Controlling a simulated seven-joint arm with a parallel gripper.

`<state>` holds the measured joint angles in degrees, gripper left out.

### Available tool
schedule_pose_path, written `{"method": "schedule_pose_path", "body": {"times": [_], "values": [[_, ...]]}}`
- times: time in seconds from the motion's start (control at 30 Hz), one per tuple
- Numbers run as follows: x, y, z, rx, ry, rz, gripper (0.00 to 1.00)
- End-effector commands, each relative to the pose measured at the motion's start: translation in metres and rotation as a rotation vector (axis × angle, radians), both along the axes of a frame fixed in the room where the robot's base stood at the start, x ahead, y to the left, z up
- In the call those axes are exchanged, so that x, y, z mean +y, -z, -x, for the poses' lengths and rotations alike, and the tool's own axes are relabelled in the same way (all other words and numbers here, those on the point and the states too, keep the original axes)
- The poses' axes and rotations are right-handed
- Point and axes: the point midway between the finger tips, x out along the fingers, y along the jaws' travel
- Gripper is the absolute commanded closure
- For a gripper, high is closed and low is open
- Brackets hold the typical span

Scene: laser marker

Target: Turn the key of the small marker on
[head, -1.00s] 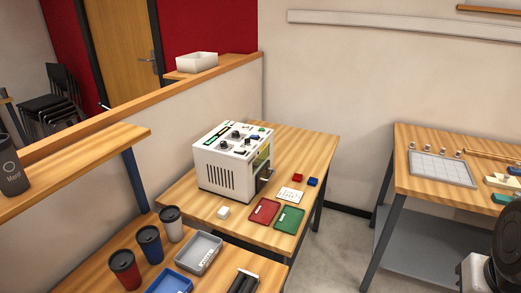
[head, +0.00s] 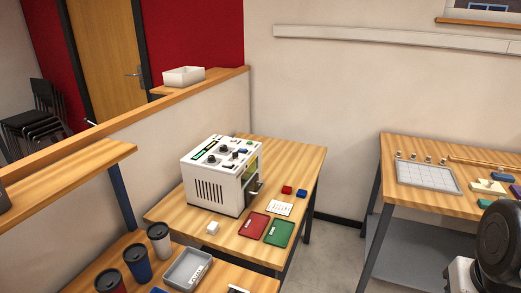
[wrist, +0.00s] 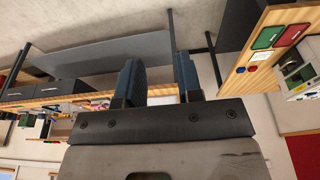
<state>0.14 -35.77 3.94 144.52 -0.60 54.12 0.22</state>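The small marker (head: 213,190) is a white box-shaped machine on the wooden table in the middle of the head view. Its top panel carries dark knobs, a green strip and a blue part; which of these is the key is too small to tell. In the wrist view the marker (wrist: 298,78) shows partly at the right edge. My gripper (wrist: 158,80) shows in the wrist view with two blue-padded fingers apart and nothing between them. It is away from the marker. In the head view only part of my arm shows at the lower right.
A low partition (head: 120,150) stands behind. Another table (head: 430,204) is at right, with floor between.

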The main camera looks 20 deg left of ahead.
Motion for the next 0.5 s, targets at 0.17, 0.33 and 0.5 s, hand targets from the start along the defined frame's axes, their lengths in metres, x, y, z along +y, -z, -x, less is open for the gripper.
{"method": "schedule_pose_path", "body": {"times": [0.17,0.33,0.5], "values": [[0.007,-0.011,-0.02,0.009,-0.071,0.011,0.67],[0.021,-0.029,-0.053,0.021,-0.187,0.029,0.67],[0.04,-0.047,-0.092,0.034,-0.327,0.05,0.67]]}}
